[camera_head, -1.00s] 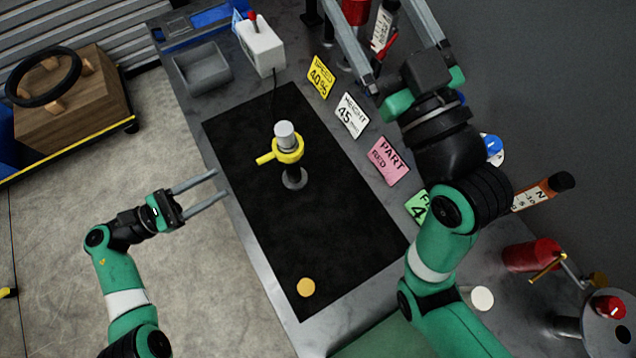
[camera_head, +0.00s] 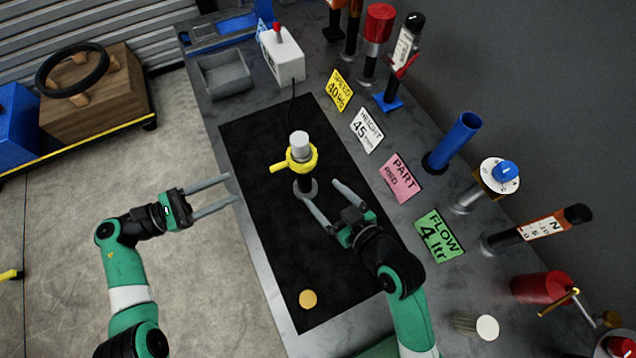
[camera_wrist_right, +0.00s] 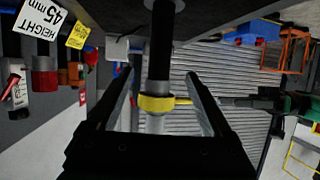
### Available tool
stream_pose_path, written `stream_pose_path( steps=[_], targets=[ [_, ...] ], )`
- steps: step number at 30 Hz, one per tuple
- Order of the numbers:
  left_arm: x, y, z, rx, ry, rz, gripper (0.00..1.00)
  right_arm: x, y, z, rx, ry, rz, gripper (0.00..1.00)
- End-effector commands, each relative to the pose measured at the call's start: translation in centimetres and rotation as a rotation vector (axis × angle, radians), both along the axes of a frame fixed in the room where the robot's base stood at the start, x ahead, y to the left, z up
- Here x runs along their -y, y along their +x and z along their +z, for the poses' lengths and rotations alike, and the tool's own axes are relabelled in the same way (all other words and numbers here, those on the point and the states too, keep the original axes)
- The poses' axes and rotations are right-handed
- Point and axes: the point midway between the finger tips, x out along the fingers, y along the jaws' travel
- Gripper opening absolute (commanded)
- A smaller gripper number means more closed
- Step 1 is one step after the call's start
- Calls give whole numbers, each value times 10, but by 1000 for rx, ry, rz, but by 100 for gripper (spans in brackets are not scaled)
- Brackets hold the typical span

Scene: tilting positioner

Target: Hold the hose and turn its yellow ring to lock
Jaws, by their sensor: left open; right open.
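The hose (camera_head: 304,184) stands upright on the black mat, dark below with a pale grey top. Its yellow ring (camera_head: 302,158) sits around the upper part, with a lever sticking out to the left. In the right wrist view the yellow ring (camera_wrist_right: 157,103) and the dark hose (camera_wrist_right: 160,50) show between the two fingers, with no visible contact. My right gripper (camera_head: 320,201) is open, just right of and in front of the hose. My left gripper (camera_head: 232,188) is open and empty, left of the hose near the bench's left edge.
Signs stand along the right of the mat (camera_head: 270,230), including a pink PART card (camera_head: 400,178) and a green FLOW card (camera_head: 440,235). A blue tube (camera_head: 455,140) and a dial (camera_head: 500,175) stand behind them.

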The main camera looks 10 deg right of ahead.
Motion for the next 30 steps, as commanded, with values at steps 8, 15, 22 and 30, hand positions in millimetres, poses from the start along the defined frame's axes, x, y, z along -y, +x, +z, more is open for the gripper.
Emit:
stream_pose_path(
  steps=[8, 15, 22, 30],
  targets=[
    [0, 0, 0, 0, 0, 0, 50, -26, 44, -20, -1, 0, 2, 84],
    [0, 0, 0, 0, 0, 0, 50, -43, 76, -35, 0, 0, 1, 84],
    [0, 0, 0, 0, 0, 0, 50, -48, 86, -40, 1, 0, 0, 84],
    [0, 0, 0, 0, 0, 0, 50, -48, 86, -40, 2, -1, -1, 76]
  ],
)
